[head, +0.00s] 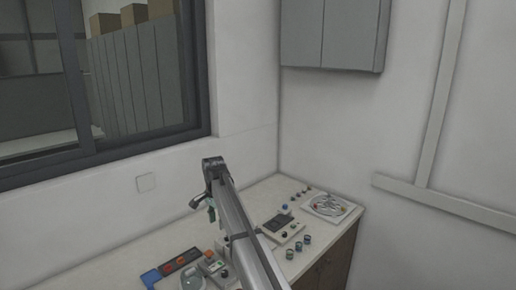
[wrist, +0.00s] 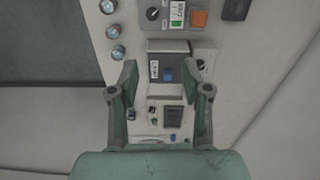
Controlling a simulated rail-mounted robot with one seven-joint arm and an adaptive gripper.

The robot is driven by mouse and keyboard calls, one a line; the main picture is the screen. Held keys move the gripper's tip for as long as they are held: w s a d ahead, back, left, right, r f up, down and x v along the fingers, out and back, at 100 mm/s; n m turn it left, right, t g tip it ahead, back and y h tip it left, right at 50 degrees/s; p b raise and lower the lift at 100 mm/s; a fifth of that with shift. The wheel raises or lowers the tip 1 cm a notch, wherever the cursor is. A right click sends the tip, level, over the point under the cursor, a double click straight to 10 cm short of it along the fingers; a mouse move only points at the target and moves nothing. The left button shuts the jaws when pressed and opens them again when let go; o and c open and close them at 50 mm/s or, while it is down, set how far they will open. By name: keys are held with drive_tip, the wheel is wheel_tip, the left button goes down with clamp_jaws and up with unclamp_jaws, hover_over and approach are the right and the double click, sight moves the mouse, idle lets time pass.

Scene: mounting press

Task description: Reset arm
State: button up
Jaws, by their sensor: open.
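My gripper (wrist: 162,98) shows in the wrist view with its two green-grey fingers well apart and nothing between them. Beyond the fingers, a grey panel box (wrist: 180,55) with a small blue knob lies on the counter. In the head view my arm reaches up over the counter (head: 155,240), and its bent end shows in front of the wall below the window.
A control box (head: 282,226), several round knobs or jars and a white tray (head: 328,206) with coloured bits stand at the right on the counter. A grey wall cabinet (head: 333,34) hangs above. Space above the counter is clear.

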drive_tip(key=s+d+f+n, duration=0.2)
drive_tip(key=s+d+f, duration=0.3)
drive_tip(key=d+f, duration=0.55)
drive_tip(key=s+d+f+n, duration=0.3)
drive_tip(key=s+d+f, duration=0.8)
drive_tip(key=s, duration=0.2)
drive_tip(key=s+d+f+n, duration=0.3)
drive_tip(key=s+d+f, duration=0.75)
drive_tip(key=s, duration=0.25)
drive_tip(key=s+f+g+b, duration=0.6)
drive_tip(key=s+f+b, duration=0.4)
drive_tip(key=s+f, duration=1.8)
drive_tip(key=shift+s+d+f+g, duration=0.3)
drive_tip(key=shift+s+f+g, duration=0.1)
drive_tip(key=shift+s, duration=0.8)
